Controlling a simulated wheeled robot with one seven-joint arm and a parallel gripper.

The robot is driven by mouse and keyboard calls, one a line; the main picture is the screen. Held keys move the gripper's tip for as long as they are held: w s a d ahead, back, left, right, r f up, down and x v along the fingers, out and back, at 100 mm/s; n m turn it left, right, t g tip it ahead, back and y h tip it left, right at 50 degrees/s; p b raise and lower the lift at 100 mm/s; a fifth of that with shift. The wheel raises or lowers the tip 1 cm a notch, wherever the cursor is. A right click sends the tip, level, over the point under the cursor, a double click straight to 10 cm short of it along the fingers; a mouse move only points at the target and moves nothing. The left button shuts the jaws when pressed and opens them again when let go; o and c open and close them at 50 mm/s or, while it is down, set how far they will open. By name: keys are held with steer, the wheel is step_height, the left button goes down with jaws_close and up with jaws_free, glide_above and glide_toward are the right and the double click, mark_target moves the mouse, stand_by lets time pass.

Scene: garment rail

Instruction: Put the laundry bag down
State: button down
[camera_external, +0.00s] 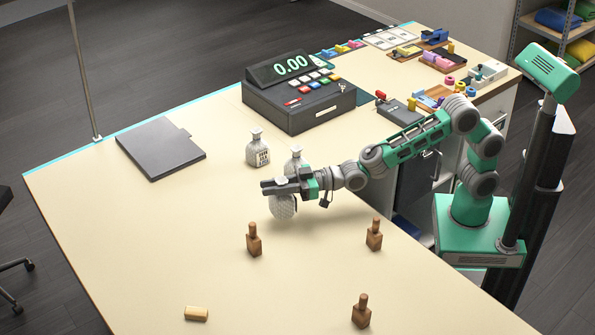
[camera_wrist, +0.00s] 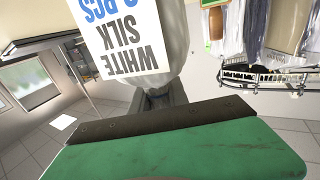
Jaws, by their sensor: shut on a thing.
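My gripper (camera_external: 277,185) is shut on the neck of a whitish laundry bag (camera_external: 283,207) over the middle of the table (camera_external: 180,225). The bag hangs below the fingers, round and upright. I cannot tell whether its bottom touches the tabletop. In the wrist view the bag (camera_wrist: 178,60) fills the top middle and bears a white label (camera_wrist: 122,38) reading "WHITE SILK", with a blue line partly cut off. The fingers are mostly hidden there behind my green wrist part.
Two similar bags stand just behind: one labelled (camera_external: 258,150), one partly hidden (camera_external: 295,160). Wooden pegs (camera_external: 254,240), (camera_external: 374,236), (camera_external: 361,312) and a tan block (camera_external: 196,314) are in front. A grey board (camera_external: 160,147) and a till (camera_external: 298,95) lie further back. The left front is clear.

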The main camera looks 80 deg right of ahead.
steer(key=s+a+r+n+g+y, duration=0.3)
steer(key=s+a+n+g+y, duration=0.3)
steer(key=s+a, duration=0.4)
steer(key=s+a+r+n+g+y, duration=0.4)
steer(key=s+a+n+g+y, duration=0.15)
steer(key=s+a, duration=0.4)
step_height(320, 180, down, 10)
steer(key=shift+g, duration=0.45)
steer(key=shift+a, duration=0.1)
steer(key=shift+f, duration=0.2)
steer(key=c, duration=1.3)
jaws_free()
